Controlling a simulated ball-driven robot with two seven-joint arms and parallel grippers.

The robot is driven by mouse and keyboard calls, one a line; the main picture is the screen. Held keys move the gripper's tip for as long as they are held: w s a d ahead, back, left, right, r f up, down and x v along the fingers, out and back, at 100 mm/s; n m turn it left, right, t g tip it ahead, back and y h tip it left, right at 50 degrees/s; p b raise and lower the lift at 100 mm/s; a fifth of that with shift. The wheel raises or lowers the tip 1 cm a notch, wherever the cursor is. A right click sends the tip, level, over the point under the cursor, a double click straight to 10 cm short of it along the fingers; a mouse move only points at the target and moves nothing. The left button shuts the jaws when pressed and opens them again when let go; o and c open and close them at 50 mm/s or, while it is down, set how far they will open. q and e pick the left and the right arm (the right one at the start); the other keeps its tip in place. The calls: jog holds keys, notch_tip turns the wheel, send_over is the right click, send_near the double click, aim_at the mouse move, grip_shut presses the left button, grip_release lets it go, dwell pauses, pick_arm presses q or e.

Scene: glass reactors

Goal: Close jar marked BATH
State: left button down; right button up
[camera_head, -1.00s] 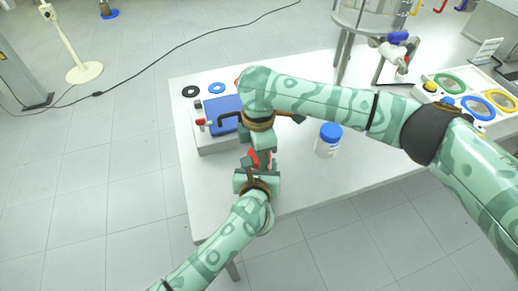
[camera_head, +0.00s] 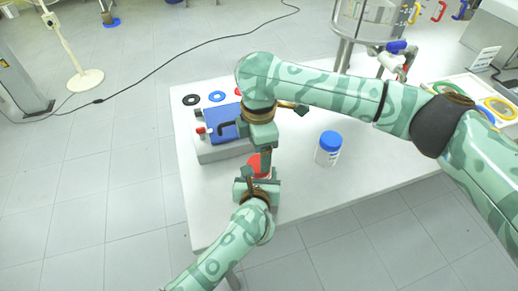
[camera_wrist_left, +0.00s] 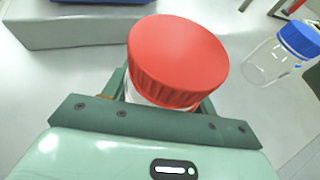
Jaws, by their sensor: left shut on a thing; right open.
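A jar with a ribbed red cap (camera_wrist_left: 178,55) stands in my left gripper. The cap also shows in the head view (camera_head: 259,168), partly covered by the grippers. My left gripper (camera_head: 258,182) is shut on the jar below the cap; its glass is mostly hidden. My right gripper (camera_head: 265,158) is open, pointing down, and overlaps the cap in the head view; I cannot tell whether it touches. A clear jar with a blue cap (camera_head: 328,150) stands apart to the right, also seen in the left wrist view (camera_wrist_left: 282,55). No BATH marking is readable.
A grey device with a blue top (camera_head: 222,120) stands left of the grippers. Black and blue rings (camera_head: 217,96) lie behind it. A glass reactor (camera_head: 372,20) stands at the back, and a tray with coloured rings (camera_head: 487,95) at right. The table front (camera_head: 300,205) is clear.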

aim_at(259, 163)
jog(key=shift+c, duration=0.4)
jog(key=shift+a+r, duration=0.15)
jog(key=shift+r, duration=0.05)
jog(key=r+n, duration=0.2)
jog(key=n, duration=0.1)
jog(key=shift+a, duration=0.2)
jog(key=shift+r+n, duration=0.25)
jog(key=shift+n, duration=0.85)
jog(key=n, duration=0.4)
jog(key=shift+d+r, duration=0.2)
jog(key=shift+d, duration=0.15)
jog(key=shift+f, duration=4.05)
